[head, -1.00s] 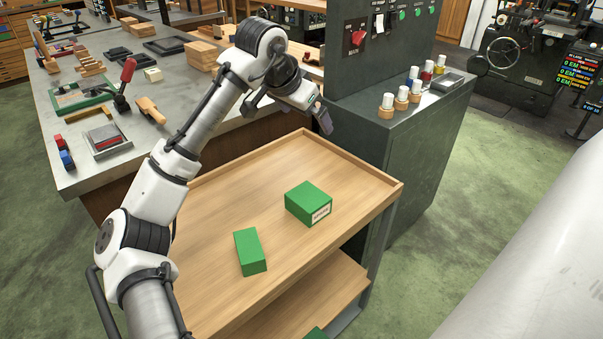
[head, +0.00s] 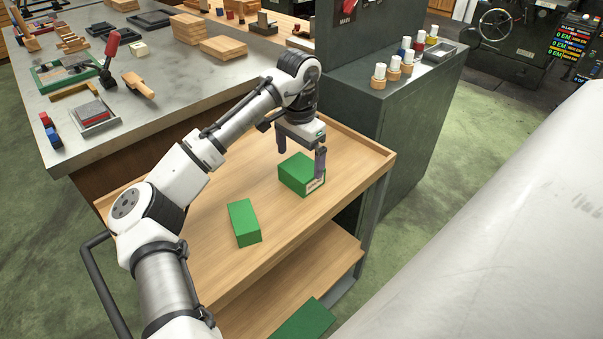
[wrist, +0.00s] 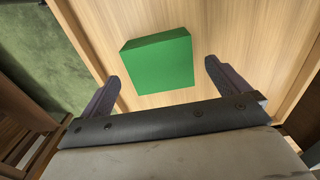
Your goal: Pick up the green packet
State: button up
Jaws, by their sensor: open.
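A green box-shaped packet with a white label (head: 300,171) sits on the upper wooden tray of the cart, toward the far right. My gripper (head: 301,161) is above it, pointing down, with one finger on either side of its outline in the head view. In the wrist view my open gripper (wrist: 160,72) is empty, and the packet's plain green top (wrist: 160,64) lies ahead between the fingertips, apart from both. A second, narrower green packet (head: 244,222) lies nearer on the same tray. A third green thing (head: 304,320) shows on the lower shelf, cut off by the frame.
The wooden tray (head: 205,262) has a low raised rim. A dark green cabinet (head: 408,125) with several small bottles stands behind right. A grey workbench (head: 215,92) with tools and wood blocks is at the left. The tray between the packets is clear.

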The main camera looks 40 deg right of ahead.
aim_at(301, 166)
jog(key=shift+d+f+p, duration=0.15)
jog(key=shift+f+p, duration=0.05)
jog(key=shift+f, duration=0.95)
jog(key=shift+d+f+p, duration=0.1)
jog(key=shift+f+p, duration=0.05)
jog(key=shift+f, duration=0.95)
jog(key=shift+r, duration=0.1)
jog(key=c, duration=1.9)
